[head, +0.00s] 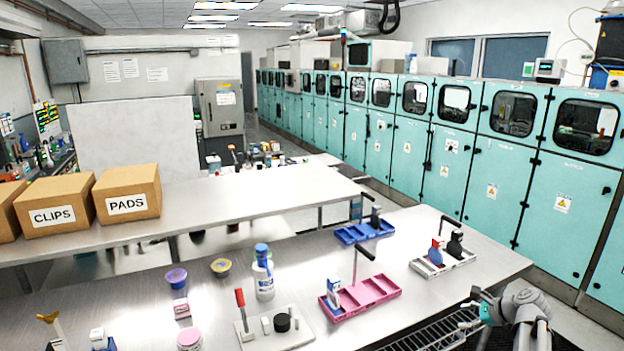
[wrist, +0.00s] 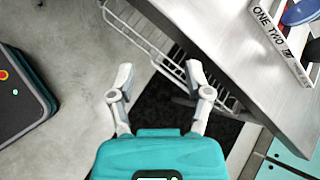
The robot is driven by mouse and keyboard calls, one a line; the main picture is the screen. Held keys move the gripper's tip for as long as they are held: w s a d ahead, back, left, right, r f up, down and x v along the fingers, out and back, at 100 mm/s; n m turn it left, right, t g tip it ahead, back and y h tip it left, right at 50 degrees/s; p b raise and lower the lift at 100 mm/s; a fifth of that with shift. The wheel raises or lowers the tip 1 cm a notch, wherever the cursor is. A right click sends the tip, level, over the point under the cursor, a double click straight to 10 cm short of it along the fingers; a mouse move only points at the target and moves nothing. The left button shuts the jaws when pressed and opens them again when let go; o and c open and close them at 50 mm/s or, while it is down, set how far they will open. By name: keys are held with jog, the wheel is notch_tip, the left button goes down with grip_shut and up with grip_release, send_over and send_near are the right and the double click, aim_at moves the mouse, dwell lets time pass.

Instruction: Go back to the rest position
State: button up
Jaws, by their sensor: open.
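My gripper (head: 474,312) shows at the lower right in the head view, beside the right end of the steel bench (head: 225,290). In the wrist view my gripper (wrist: 160,82) is open, with its two fingers spread apart and nothing between them. It hangs over the floor next to the bench edge and a wire rack (wrist: 145,38). No object touches the fingers.
On the bench are a pink tray (head: 376,296), a blue tray (head: 352,236), a grey tray (head: 428,268), a white bottle (head: 264,285) and a red-handled fixture (head: 290,338). Boxes (head: 128,180) stand on the shelf behind. Teal cabinets (head: 480,170) line the right.

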jog(key=s+a+f+n+g+h, duration=0.2)
jog(key=s+a+n, duration=0.1)
jog(key=a+n, duration=0.4)
jog(key=s+a+f+n+g+h, duration=0.2)
jog(key=a+n, duration=0.5)
jog(key=a, duration=0.5)
jog(key=s+a+f+n+g+h, duration=0.2)
jog(key=s+a+n+g, duration=0.1)
jog(key=s+a+n, duration=0.3)
jog(key=shift+s+a+n+g, duration=0.25)
jog(key=shift+a+n, duration=0.85)
jog(key=shift+a, duration=1)
jog(key=shift+f, duration=0.1)
